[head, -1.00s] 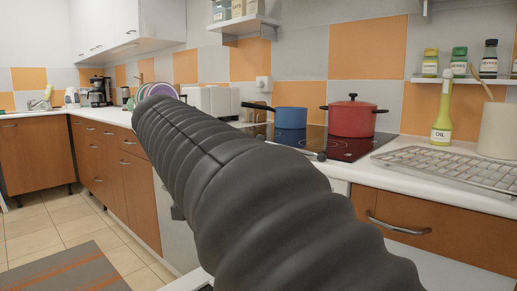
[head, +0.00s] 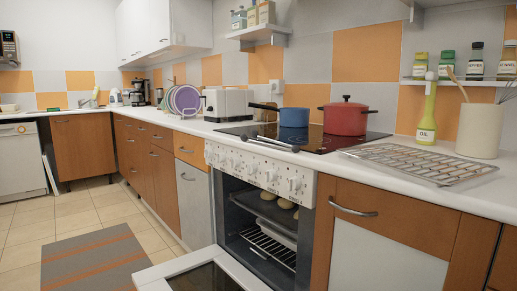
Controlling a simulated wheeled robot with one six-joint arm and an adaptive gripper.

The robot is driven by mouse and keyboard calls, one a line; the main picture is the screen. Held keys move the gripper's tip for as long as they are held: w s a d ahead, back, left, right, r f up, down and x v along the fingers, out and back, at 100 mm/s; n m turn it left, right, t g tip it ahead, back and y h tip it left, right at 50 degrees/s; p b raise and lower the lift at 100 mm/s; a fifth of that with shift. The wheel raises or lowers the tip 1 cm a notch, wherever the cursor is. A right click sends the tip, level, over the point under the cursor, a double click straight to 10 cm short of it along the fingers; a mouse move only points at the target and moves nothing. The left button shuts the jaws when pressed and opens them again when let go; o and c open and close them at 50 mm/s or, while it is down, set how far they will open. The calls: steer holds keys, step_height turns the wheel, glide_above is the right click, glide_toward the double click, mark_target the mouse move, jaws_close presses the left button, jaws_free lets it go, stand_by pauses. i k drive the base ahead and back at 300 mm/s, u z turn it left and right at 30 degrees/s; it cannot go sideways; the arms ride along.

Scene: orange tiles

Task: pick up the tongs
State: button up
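What look like the tongs (head: 268,143), a thin metal tool with a dark end, lie along the front edge of the stove top in the head view, near the counter's edge above the oven's knobs. Their fine shape is too small to make out. My gripper and arm are out of view, so I cannot tell how the gripper stands to the tongs.
The oven (head: 262,225) below is open, its door (head: 165,285) lowered, with buns inside. A blue pan (head: 293,117) and a red pot (head: 346,118) stand on the hob behind the tongs. A wire rack (head: 420,163) lies right. Floor left is mostly clear.

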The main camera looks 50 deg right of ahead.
mark_target(295, 149)
steer(key=u, duration=0.3)
steer(key=k, duration=0.6)
steer(key=z, duration=0.9)
steer(key=i, duration=0.95)
steer(key=z, duration=0.9)
